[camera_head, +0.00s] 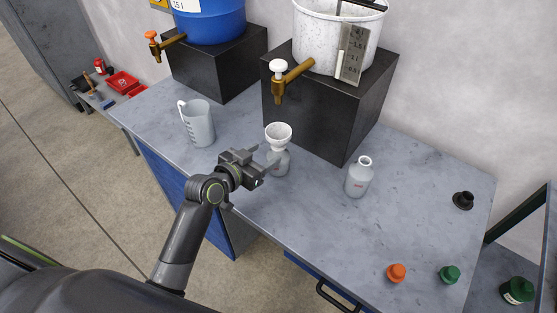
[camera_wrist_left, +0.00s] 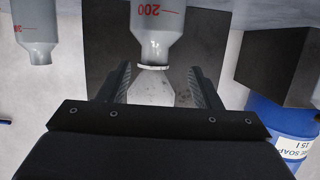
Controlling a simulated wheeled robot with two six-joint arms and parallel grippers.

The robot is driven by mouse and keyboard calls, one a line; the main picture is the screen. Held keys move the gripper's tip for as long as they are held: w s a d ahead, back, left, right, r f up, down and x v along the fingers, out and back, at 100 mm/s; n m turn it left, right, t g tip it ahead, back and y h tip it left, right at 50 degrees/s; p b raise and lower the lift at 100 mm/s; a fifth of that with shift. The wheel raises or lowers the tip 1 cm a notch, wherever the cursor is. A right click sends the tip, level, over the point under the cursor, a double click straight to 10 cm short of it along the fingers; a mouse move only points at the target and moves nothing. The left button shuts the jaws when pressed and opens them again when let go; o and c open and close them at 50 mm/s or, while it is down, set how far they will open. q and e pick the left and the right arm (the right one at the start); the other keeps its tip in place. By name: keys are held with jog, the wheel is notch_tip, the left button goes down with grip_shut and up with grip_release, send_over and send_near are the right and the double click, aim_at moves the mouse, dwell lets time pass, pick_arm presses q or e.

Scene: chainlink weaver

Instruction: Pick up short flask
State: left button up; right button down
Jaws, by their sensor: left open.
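A grey flask (camera_head: 280,164) with a white funnel (camera_head: 278,134) in its mouth stands on the bench in front of the right black block. In the left wrist view, which looks upside down, this flask (camera_wrist_left: 158,22) carries a red 200 mark, and the pale funnel (camera_wrist_left: 152,88) shows between the fingers. A second grey flask (camera_head: 358,178), without funnel, stands to its right; it also shows in the left wrist view (camera_wrist_left: 35,28). I cannot tell which is the short one. My left gripper (camera_head: 262,168) is open beside the funnel flask, with a finger partly hiding it.
A grey jug (camera_head: 198,124) stands to the left. A blue barrel (camera_head: 210,22) and a white bucket (camera_head: 335,42) with taps sit on black blocks behind. Orange (camera_head: 397,273), green (camera_head: 449,274) and black (camera_head: 463,201) caps lie at the right. The front middle is clear.

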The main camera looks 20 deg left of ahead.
aim_at(274, 151)
pick_arm(q)
jog(key=shift+w+d+f, duration=0.2)
jog(key=shift+w, duration=0.35)
jog(key=shift+d+p+x, duration=0.2)
jog(key=shift+p+x, duration=0.2)
jog(key=shift+x, duration=0.55)
jog(key=shift+d+p+x, duration=0.15)
jog(key=shift+p+x, duration=0.25)
jog(key=shift+x, duration=0.6)
jog(key=shift+w+d+f, duration=0.2)
jog(key=shift+w+f, duration=0.1)
jog(key=shift+w, duration=0.25)
jog(key=shift+c, duration=0.6)
grip_shut()
